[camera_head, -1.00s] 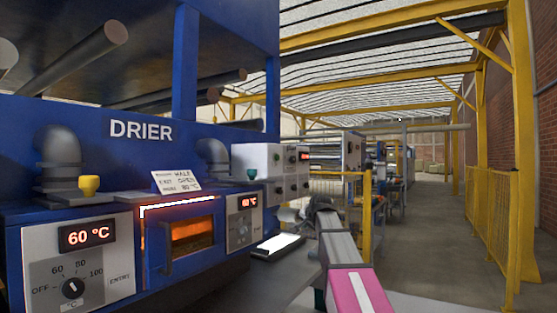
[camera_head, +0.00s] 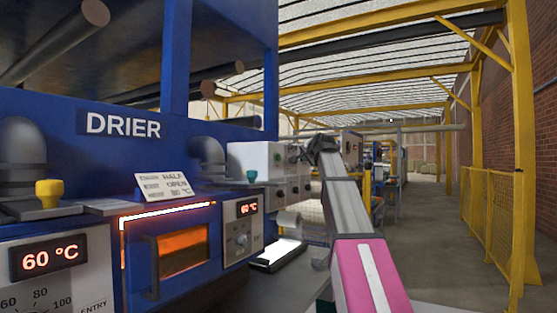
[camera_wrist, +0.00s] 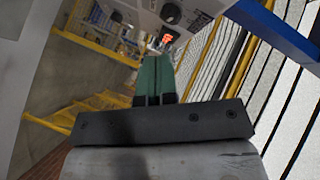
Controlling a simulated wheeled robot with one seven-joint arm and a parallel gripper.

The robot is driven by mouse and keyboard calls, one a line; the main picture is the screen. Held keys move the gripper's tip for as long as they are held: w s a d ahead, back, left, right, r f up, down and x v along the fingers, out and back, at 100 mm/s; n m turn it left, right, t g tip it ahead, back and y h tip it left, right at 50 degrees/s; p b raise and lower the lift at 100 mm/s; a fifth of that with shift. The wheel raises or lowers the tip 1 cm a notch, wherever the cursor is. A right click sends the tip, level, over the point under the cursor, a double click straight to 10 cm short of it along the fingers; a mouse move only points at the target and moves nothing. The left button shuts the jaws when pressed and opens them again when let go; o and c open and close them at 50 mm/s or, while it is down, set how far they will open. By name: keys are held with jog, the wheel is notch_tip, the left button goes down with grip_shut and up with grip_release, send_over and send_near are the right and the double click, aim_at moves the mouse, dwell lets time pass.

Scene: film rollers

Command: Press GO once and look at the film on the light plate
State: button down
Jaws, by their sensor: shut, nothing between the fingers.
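My gripper (camera_wrist: 153,60) is shut and empty, its green fingers together in the wrist view. No touch shows. In the head view my wrist is raised to the right of a white control box (camera_head: 256,158). The bright white light plate (camera_head: 284,252) lies low, right of the drier. I cannot make out a film on it. No button marked GO is legible.
Yellow railings (camera_head: 488,225) border an open aisle on the right.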

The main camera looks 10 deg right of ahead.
aim_at(279, 158)
dwell(0.3)
jog(key=w+a, duration=0.5)
jog(key=a, duration=0.2)
dwell(0.4)
jog(key=shift+w+a, duration=0.15)
jog(key=shift+w, duration=0.05)
dwell(1.8)
jog(key=shift+w+a, duration=0.15)
jog(key=shift+a, duration=0.1)
jog(key=shift+w+a, duration=0.25)
jog(key=shift+a, duration=0.15)
dwell(0.9)
jog(key=shift+s+d, duration=0.1)
jog(key=shift+d, duration=0.05)
jog(key=shift+s+d, duration=0.4)
jog(key=shift+d, duration=0.2)
